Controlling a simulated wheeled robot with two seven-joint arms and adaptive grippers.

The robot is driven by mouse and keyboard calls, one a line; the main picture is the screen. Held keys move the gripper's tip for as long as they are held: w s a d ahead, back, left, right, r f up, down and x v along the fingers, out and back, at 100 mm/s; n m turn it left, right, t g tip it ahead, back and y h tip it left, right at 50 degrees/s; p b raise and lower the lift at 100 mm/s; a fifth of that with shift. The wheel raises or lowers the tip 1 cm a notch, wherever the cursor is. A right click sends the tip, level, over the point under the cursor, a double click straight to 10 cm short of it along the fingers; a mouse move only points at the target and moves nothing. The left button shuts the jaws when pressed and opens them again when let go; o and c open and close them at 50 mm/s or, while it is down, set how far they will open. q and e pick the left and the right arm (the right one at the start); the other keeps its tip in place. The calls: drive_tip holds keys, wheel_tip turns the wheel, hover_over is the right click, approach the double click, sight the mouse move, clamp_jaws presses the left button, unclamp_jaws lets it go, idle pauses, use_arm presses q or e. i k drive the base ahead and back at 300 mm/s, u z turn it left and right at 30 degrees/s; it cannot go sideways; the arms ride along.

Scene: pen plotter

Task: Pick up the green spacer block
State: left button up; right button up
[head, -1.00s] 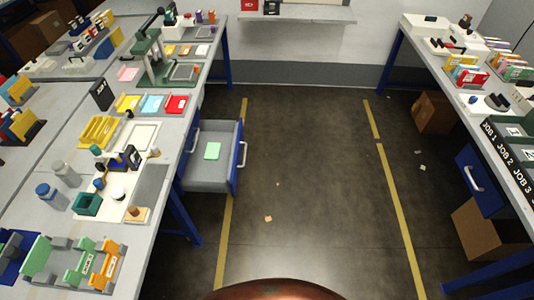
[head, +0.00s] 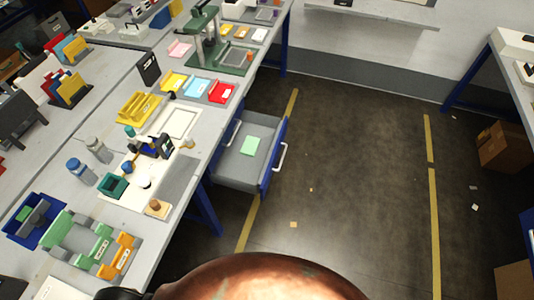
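Several green things are in view, and I cannot tell for sure which is the spacer block. A small green block (head: 25,213) lies in a blue tray (head: 42,236) at the left front of the bench. A flat light green piece (head: 250,146) lies in the open drawer (head: 240,168) under the bench. A light green slotted holder (head: 82,240) stands beside the blue tray, and a teal open box (head: 113,187) sits on a white board behind it. Neither of my grippers shows in the head view.
The left bench (head: 178,212) also carries bottles, a yellow bin (head: 139,107), coloured trays and a green press (head: 206,35). The open drawer juts into the aisle. The floor (head: 350,190) between the yellow lines is mostly clear, with small scraps. Cardboard boxes (head: 507,147) stand at right.

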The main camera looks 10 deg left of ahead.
sight(25, 212)
drive_tip(key=u, duration=0.15)
drive_tip(key=i, duration=0.2)
drive_tip(key=u, duration=2.15)
drive_tip(key=i, duration=0.75)
drive_tip(key=u, duration=0.6)
